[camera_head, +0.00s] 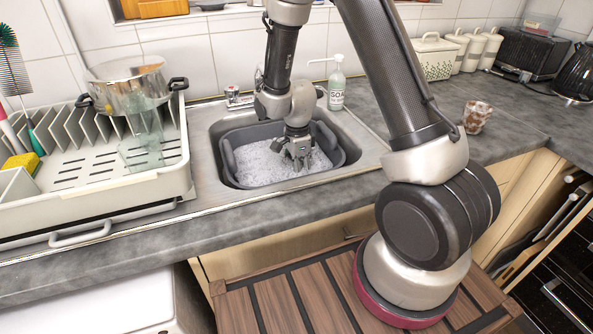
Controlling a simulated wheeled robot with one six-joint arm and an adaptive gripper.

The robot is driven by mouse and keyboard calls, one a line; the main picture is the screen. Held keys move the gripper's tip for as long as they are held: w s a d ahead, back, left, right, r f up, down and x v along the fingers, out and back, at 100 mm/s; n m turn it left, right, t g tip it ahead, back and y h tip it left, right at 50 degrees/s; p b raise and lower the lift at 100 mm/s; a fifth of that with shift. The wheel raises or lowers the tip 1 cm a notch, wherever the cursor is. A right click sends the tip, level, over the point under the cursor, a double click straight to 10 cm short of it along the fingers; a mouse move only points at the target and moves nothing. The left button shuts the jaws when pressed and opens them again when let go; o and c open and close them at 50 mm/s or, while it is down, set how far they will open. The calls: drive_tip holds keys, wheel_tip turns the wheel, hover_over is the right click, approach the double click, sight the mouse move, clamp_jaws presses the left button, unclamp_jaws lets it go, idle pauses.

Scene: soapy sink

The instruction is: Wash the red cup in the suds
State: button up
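My gripper (293,160) points down into the dark grey basin (228,160) in the sink, with its fingertips at the white suds (262,165). The fingers are small and partly covered, so I cannot tell whether they are open or shut. No cup shows between them. A small cup (476,117), mottled reddish-brown and white, stands on the worktop to the right of the sink, well apart from my gripper. No plain red cup shows elsewhere; my arm and the suds hide part of the scene.
A white dish rack (180,165) with a steel pot (130,85) and a clear glass (142,140) stands left of the sink. A soap bottle (337,90) stands behind the sink. Canisters (470,50) line the back right. The worktop (420,85) around the cup is clear.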

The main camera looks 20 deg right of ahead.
drive_tip(key=shift+d, duration=1.65)
drive_tip(key=shift+c, duration=0.2)
drive_tip(key=shift+a, duration=1.7)
drive_tip(key=shift+d, duration=1.7)
drive_tip(key=shift+a, duration=1.7)
drive_tip(key=shift+d, duration=1.7)
drive_tip(key=shift+a+r, duration=0.1)
drive_tip(key=shift+a, duration=1.65)
wheel_tip(320, 180, up, 19)
drive_tip(key=shift+f, duration=0.2)
